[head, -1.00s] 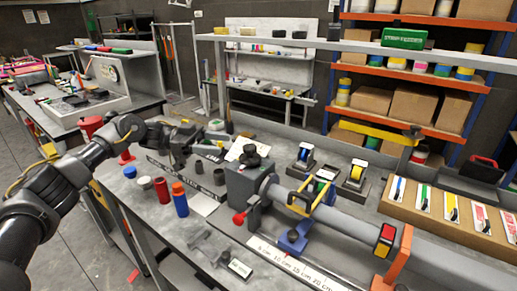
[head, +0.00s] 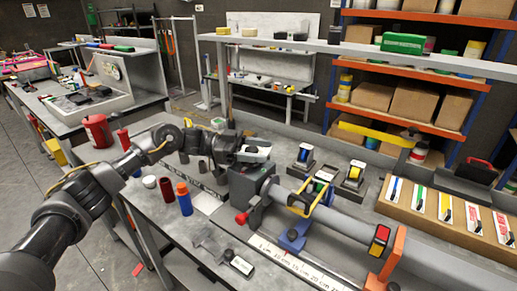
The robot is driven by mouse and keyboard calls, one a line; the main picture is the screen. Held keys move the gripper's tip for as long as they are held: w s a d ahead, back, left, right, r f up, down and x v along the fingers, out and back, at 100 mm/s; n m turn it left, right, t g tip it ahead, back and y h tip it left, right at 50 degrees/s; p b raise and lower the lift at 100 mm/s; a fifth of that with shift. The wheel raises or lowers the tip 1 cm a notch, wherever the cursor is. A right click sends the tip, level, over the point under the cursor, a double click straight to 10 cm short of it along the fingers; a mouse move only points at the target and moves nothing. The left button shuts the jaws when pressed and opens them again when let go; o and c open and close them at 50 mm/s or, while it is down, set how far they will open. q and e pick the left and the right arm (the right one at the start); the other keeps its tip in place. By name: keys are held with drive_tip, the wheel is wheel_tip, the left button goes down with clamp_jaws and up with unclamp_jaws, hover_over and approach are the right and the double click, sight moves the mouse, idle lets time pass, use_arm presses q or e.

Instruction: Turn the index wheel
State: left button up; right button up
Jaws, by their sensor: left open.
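A grey gearbox-like housing (head: 248,186) stands on the workbench at the end of a long grey tube (head: 350,220). A dark wheel sits on top of this housing; my gripper now covers it almost wholly. My left gripper (head: 262,153) reaches in from the left and is open. Its fingers are at the top of the housing, over or around the wheel; I cannot tell whether they touch it. A red knob (head: 242,218) sticks out of the housing's lower front. My right gripper is not in view.
A blue bottle (head: 184,199) and a red can (head: 166,190) stand left of the housing, below my forearm. A yellow handle (head: 308,198) sits on the tube. Small spool stands (head: 304,158) stand behind it. A white ruler strip (head: 300,264) lies in front.

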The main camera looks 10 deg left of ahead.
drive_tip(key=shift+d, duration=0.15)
